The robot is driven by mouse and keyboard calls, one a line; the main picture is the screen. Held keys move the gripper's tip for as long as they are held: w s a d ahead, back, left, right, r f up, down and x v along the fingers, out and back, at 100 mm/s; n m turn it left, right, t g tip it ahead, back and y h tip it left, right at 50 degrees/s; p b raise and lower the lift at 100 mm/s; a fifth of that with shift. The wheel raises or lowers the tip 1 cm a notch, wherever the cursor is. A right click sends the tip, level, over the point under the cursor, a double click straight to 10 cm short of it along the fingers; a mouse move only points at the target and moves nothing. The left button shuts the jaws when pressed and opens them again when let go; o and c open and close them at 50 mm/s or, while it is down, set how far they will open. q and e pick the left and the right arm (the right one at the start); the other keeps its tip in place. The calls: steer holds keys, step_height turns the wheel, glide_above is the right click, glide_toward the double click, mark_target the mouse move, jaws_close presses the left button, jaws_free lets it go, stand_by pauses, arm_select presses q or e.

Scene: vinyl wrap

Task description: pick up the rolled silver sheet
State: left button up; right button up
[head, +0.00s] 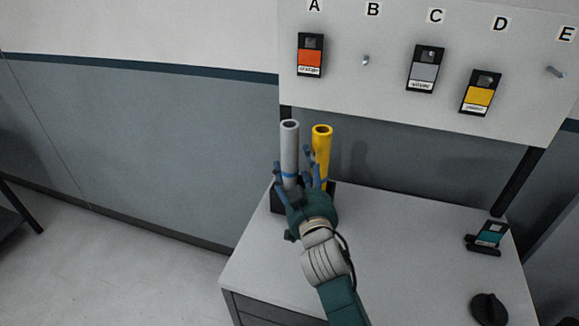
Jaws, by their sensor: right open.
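The rolled silver sheet (289,143) stands upright in a dark holder (276,198) at the back left of the cabinet top. A yellow roll (322,140) stands just to its right in the same holder. My right gripper (296,172) reaches in from the front. Its blue-tipped fingers are open, with one at the lower part of the silver roll and the others between the silver and yellow rolls. I cannot tell whether the fingers touch the silver roll. The gripper hides the rolls' lower ends and much of the holder. My left gripper is not in view.
A white board above carries hanging sample cards, orange (310,56), silver (425,70) and yellow (480,94), with bare pegs at B and E. A teal card (491,234) stands on the cabinet's right side near a black knob (489,308). The cabinet top (410,240) between is clear.

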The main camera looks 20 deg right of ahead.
mark_target(295, 159)
steer(key=shift+w+d, duration=0.1)
steer(key=shift+w, duration=0.3)
steer(key=w, duration=0.1)
steer(key=w+p, duration=0.1)
steer(key=w, duration=0.1)
steer(key=w+p, duration=0.1)
steer(key=shift+w+d+r, duration=0.1)
steer(key=shift+w+d, duration=0.15)
steer(key=shift+w, duration=0.25)
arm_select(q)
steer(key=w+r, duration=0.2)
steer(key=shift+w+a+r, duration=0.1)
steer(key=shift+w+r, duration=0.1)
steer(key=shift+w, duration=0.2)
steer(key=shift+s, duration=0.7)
arm_select(e)
steer(key=c, duration=1)
